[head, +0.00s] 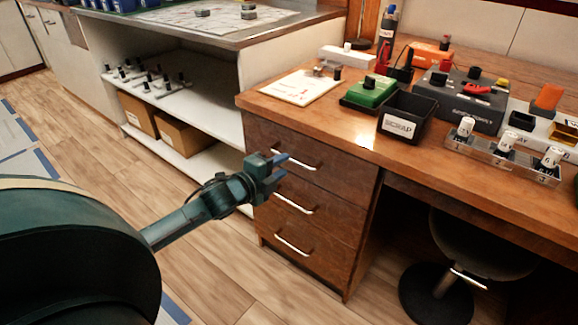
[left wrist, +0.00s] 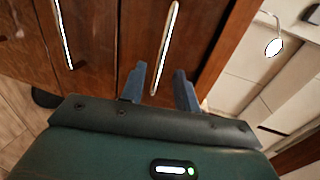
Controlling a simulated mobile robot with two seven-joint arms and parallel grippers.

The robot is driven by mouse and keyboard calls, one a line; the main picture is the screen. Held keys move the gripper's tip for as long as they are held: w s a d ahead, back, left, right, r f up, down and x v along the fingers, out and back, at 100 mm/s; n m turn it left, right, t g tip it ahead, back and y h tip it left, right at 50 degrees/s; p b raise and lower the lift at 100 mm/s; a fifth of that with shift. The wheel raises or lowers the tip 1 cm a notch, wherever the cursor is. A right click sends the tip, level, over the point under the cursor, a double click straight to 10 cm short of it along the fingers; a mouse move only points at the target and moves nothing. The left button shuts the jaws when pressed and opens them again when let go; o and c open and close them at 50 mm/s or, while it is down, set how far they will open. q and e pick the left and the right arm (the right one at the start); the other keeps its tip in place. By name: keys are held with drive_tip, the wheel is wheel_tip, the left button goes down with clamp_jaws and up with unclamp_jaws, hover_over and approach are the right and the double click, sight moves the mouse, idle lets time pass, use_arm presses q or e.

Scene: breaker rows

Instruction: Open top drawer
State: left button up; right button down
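The top drawer (head: 330,173) is the highest of three brown wooden drawers under the desk's left end. It looks closed, with its front in line with the others. Its silver bar handle (head: 298,159) also shows in the left wrist view (left wrist: 168,38). My right gripper is not in view.
The middle drawer handle (head: 296,203) and bottom drawer handle (head: 292,244) are below. The desktop (head: 345,125) holds a black bin (head: 407,117) and several devices. A white shelf unit (head: 215,80) stands left and a stool (head: 470,250) right. Floor in front is clear.

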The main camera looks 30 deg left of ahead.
use_arm(q)
drive_tip(key=shift+b+x, duration=0.4)
drive_tip(key=shift+x, duration=1.6)
clamp_jaws()
